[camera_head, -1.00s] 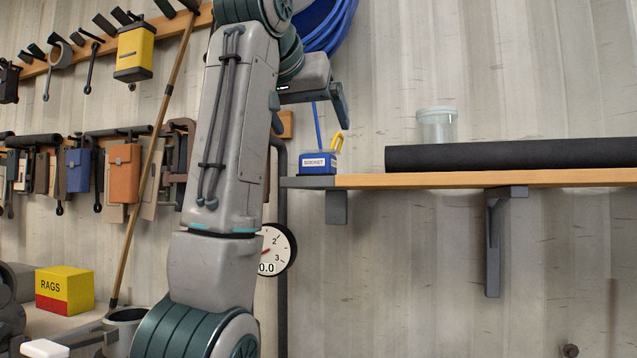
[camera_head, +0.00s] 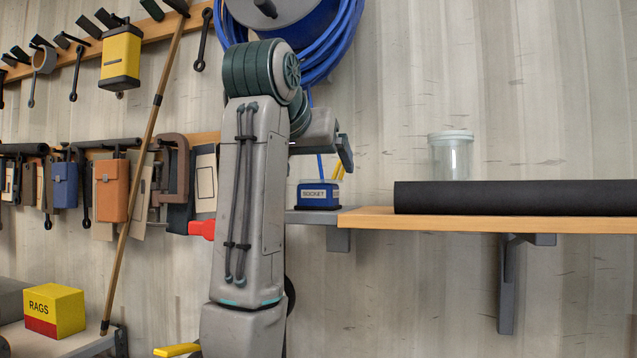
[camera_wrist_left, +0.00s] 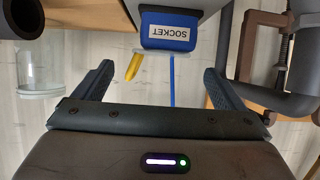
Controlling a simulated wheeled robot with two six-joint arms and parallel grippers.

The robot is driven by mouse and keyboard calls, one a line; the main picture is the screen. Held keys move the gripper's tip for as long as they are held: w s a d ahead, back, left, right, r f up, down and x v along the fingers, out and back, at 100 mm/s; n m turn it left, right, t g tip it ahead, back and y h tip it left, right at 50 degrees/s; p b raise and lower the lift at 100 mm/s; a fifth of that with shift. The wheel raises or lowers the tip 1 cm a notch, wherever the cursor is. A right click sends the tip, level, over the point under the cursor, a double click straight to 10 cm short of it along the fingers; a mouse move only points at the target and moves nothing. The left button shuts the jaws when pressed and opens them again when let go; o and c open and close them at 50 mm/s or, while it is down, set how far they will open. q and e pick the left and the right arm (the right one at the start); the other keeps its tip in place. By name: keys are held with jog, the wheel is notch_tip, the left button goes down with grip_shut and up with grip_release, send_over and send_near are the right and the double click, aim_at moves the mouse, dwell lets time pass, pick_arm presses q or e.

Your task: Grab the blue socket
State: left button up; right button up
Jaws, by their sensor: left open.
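The blue socket (camera_head: 319,195) is a small blue box with a white SOCKET label, standing on the grey left end of the wall shelf. In the left wrist view the blue socket (camera_wrist_left: 168,28) is upside down, at the top middle, beyond the fingertips. A yellow hook-shaped piece (camera_wrist_left: 134,67) and a thin blue strip show at it. My left gripper (camera_head: 344,153) is just above the box in the head view, partly covering what rises from it. In the wrist view my left gripper (camera_wrist_left: 157,82) has its fingers wide apart with nothing gripped. My right gripper is out of view.
A black roll (camera_head: 515,197) lies on the wooden shelf (camera_head: 480,220) right of the socket, with a clear lidded jar (camera_head: 451,155) behind it. A blue hose coil (camera_head: 335,45) hangs above. A clamp (camera_head: 173,170) and pouches hang left. A yellow-red RAGS box (camera_head: 54,311) stands lower left.

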aim_at(324, 185)
pick_arm(q)
jog(key=shift+x, duration=1.25)
jog(key=p+x, duration=0.3)
jog(key=x, duration=0.1)
jog(key=shift+w+f+p, duration=0.25)
jog(key=shift+w+p, duration=0.05)
jog(key=shift+p, duration=0.05)
jog(key=shift+w+f, duration=0.25)
jog(key=shift+s, duration=0.1)
jog(key=c, duration=2)
jog(key=shift+r, duration=0.15)
grip_shut()
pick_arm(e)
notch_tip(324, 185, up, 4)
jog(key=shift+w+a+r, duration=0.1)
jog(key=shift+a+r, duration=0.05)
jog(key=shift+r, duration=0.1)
